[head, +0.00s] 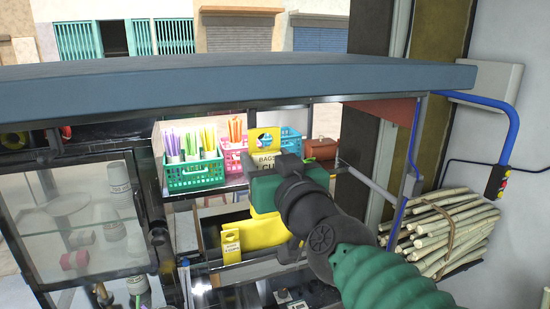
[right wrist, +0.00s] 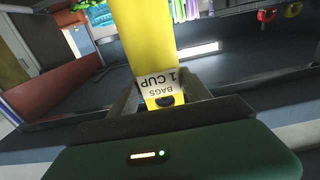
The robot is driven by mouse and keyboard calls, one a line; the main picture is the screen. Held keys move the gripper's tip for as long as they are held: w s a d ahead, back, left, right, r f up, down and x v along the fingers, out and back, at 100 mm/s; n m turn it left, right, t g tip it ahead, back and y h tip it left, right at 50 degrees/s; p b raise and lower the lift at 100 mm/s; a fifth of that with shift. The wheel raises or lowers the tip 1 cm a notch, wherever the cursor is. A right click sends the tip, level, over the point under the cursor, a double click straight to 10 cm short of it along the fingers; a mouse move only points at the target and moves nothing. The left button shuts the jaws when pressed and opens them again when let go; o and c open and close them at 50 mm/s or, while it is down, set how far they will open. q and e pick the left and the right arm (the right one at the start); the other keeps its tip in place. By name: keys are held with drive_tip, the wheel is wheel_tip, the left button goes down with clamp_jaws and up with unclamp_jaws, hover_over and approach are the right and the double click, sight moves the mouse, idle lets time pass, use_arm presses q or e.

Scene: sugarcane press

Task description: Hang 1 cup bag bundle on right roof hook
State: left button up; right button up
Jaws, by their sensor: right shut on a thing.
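The yellow 1 cup bag bundle (head: 264,138) is upright under the roof edge in the head view, its hole and "BAGS" label facing me. In the right wrist view the bundle (right wrist: 148,40) stands between the fingers, with its "1 CUP" label upside down. My right gripper (right wrist: 158,98) is shut on the label end. The blue-grey roof (head: 250,83) spans above. I cannot make out the right roof hook. My left gripper is not in view.
Green (head: 195,176) and pink baskets with colourful straws stand behind the bundle. A yellow labelled bundle (head: 231,247) and yellow bag (head: 263,234) are lower down. Sugarcane stalks (head: 445,235) and a blue pole (head: 515,110) are right. A glass cabinet (head: 85,215) is left.

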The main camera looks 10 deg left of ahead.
drive_tip(key=shift+w+a, duration=0.5)
drive_tip(key=shift+a, duration=0.35)
drive_tip(key=shift+w+a+p, duration=0.1)
drive_tip(key=shift+w+p, duration=0.2)
drive_tip(key=shift+p, duration=0.15)
drive_tip(key=shift+w+p, duration=0.6)
drive_tip(key=shift+w, duration=0.45)
drive_tip(key=shift+w+a+f, duration=0.2)
drive_tip(key=shift+w+f, duration=0.1)
drive_tip(key=shift+f, duration=0.1)
drive_tip(key=shift+w+a+f, duration=0.1)
drive_tip(key=shift+a+f, duration=0.2)
drive_tip(key=shift+a, duration=0.3)
drive_tip(key=shift+d, duration=0.2)
